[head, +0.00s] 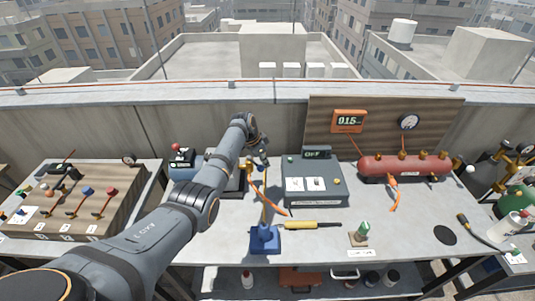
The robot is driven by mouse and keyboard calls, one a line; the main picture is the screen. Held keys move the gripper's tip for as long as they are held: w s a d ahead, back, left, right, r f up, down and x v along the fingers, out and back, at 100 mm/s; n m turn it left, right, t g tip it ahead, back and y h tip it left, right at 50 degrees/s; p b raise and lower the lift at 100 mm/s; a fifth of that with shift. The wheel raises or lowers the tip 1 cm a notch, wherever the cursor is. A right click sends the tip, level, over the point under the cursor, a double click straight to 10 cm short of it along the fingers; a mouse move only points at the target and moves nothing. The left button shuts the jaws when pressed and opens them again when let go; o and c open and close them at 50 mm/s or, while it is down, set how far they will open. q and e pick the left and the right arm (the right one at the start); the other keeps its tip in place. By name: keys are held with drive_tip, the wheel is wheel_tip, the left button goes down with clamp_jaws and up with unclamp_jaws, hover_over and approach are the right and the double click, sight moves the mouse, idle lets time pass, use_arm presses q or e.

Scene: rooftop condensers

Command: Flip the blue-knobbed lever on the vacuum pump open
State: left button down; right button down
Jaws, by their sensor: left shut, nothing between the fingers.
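My left arm reaches in from the lower left across the bench. Its gripper (254,167) is small in the picture, shut and empty, over the back middle of the bench. A machine with a blue-grey body (184,173), which looks like the vacuum pump, stands behind my arm, with a dark base (236,185) beside it. My forearm and wrist hide much of this area. A small dark blue knob seems to show close to the gripper, but I cannot tell whether the fingers touch it or how its lever is set. My right gripper is not in view.
A grey box reading OFF (314,182) stands just right of the gripper. A red tank (404,166) is at the right. A blue stand (265,239) and yellow-handled tool (312,225) lie in front. A wooden panel (75,205) with coloured-knob levers is at left.

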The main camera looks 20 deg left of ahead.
use_arm(q)
drive_tip(key=shift+s+a+m+g, duration=0.3)
drive_tip(key=shift+s+m, duration=0.35)
drive_tip(key=shift+m, duration=0.25)
drive_tip(key=s+a+m, duration=0.1)
drive_tip(key=m, duration=0.1)
drive_tip(key=s+a+m+g+h, duration=0.1)
drive_tip(key=s+m, duration=0.1)
drive_tip(key=shift+s+a+m+g+b, duration=0.1)
drive_tip(key=shift+a+m+g+b, duration=0.2)
drive_tip(key=shift+a+m, duration=0.1)
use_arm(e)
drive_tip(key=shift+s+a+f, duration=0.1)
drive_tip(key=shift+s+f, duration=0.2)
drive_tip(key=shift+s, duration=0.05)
use_arm(q)
drive_tip(key=shift+a, duration=0.1)
drive_tip(key=shift+r, duration=0.1)
